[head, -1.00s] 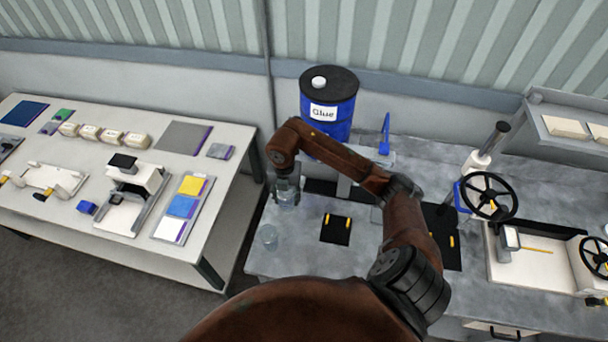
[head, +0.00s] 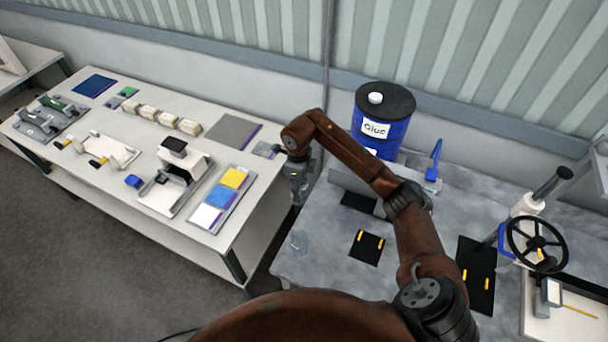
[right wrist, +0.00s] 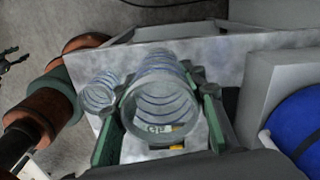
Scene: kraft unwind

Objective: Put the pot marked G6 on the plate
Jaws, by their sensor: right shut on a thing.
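My right gripper (head: 298,192) is shut on a clear, ribbed pot, held in the air by the left edge of the grey bench. In the right wrist view the pot (right wrist: 163,92) sits between the green fingers. Small lettering shows near its lower rim, but I cannot read it surely as G6. A second clear pot (head: 300,241) stands on the bench's front left; it also shows in the right wrist view (right wrist: 98,92). A flat grey plate (head: 234,131) lies on the left table. A dark claw (right wrist: 14,60), probably my left gripper, is small at the wrist view's left edge.
The left table (head: 130,185) holds a tray of coloured squares (head: 222,199), a white device (head: 176,172) and several pale blocks (head: 161,118). A gap separates it from the grey bench (head: 330,215). A blue glue drum (head: 381,128) and a black-wheeled machine (head: 537,243) stand right.

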